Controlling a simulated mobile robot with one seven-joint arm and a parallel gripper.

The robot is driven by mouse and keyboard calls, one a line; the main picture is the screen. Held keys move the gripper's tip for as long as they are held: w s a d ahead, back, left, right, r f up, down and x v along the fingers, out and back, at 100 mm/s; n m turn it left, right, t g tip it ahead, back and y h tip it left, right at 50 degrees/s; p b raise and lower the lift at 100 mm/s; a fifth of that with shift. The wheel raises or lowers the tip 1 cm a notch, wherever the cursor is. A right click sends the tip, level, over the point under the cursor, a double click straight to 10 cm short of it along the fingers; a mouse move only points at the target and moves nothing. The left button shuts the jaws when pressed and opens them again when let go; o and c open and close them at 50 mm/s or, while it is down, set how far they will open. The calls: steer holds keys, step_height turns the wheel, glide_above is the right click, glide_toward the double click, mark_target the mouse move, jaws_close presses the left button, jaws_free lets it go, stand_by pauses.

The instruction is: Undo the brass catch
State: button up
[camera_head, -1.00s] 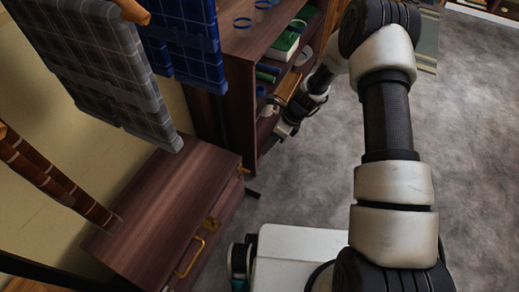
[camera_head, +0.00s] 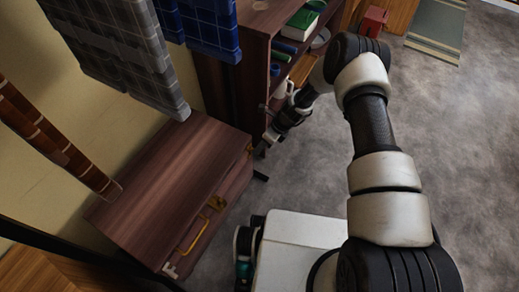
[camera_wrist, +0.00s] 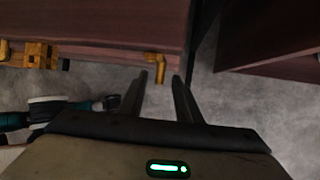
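A dark wooden chest (camera_head: 165,190) stands against the wall; its front edge also shows at the top of the wrist view (camera_wrist: 100,22). An L-shaped brass catch (camera_wrist: 156,67) is on its front near the right corner, small in the head view (camera_head: 249,148). A blockier brass fitting (camera_wrist: 40,55) sits farther left, seen in the head view (camera_head: 216,203) beside a brass handle (camera_head: 192,236). My gripper (camera_wrist: 160,76) is open and empty. In the wrist view the L-shaped catch appears between and just beyond its fingertips; contact cannot be told.
A dark shelf unit (camera_head: 252,60) with several items stands close behind my gripper, a narrow gap from the chest. Plaid cloth-like panels (camera_head: 125,50) hang above the chest. Grey floor (camera_head: 455,160) is open to the right.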

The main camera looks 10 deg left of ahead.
steer(key=shift+a+f, duration=0.25)
steer(key=shift+f, duration=0.35)
jaws_close()
